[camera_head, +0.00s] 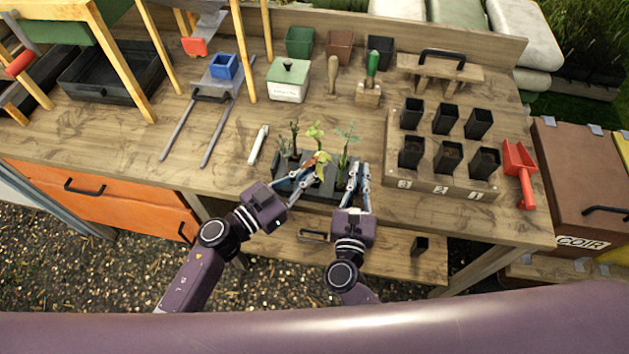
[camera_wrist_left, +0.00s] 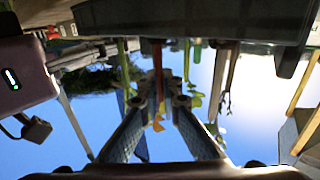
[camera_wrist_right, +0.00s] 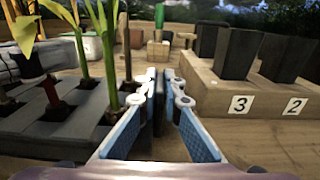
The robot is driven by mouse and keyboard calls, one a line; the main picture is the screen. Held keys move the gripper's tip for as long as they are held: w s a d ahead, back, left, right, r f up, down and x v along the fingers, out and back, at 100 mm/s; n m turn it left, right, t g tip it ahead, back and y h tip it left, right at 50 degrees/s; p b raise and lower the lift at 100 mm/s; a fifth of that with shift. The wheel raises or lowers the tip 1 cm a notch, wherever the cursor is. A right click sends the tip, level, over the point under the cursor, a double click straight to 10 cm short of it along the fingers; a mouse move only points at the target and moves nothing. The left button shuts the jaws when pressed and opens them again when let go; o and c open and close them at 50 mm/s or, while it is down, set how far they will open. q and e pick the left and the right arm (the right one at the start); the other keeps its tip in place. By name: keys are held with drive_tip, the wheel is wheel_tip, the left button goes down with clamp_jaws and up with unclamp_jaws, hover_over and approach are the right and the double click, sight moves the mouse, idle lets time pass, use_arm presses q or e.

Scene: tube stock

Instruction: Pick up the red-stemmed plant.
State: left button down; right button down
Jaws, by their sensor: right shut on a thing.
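The red-stemmed plant (camera_wrist_right: 50,92) has yellowish leaves and stands in the dark tray (camera_wrist_right: 87,142) in the right wrist view. In the head view its yellow-green leaves (camera_head: 318,133) show in the middle of the tray, between two other plants. In the left wrist view its red stem (camera_wrist_left: 157,58) lies between the fingers of my left gripper (camera_wrist_left: 162,92), which are narrowly apart. My right gripper (camera_wrist_right: 166,84) is nearly closed at the tray's right side, apparently on its edge; the grip point is partly hidden. It also shows in the head view (camera_head: 358,172).
A green-stemmed plant (camera_wrist_right: 110,50) stands close left of my right gripper. A numbered wooden block with black pots (camera_head: 397,165) is to the right, and a red scoop (camera_head: 521,172) lies beyond it. A white marker-like stick (camera_head: 258,145) lies left of the tray.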

use_arm(q)
drive_tip(key=shift+r, duration=0.1)
wheel_tip(320, 180, up, 10)
drive_tip(key=shift+f, duration=0.1)
idle(0.4)
use_arm(e)
drive_tip(key=c, duration=2)
unclamp_jaws()
drive_tip(key=v, duration=1.2)
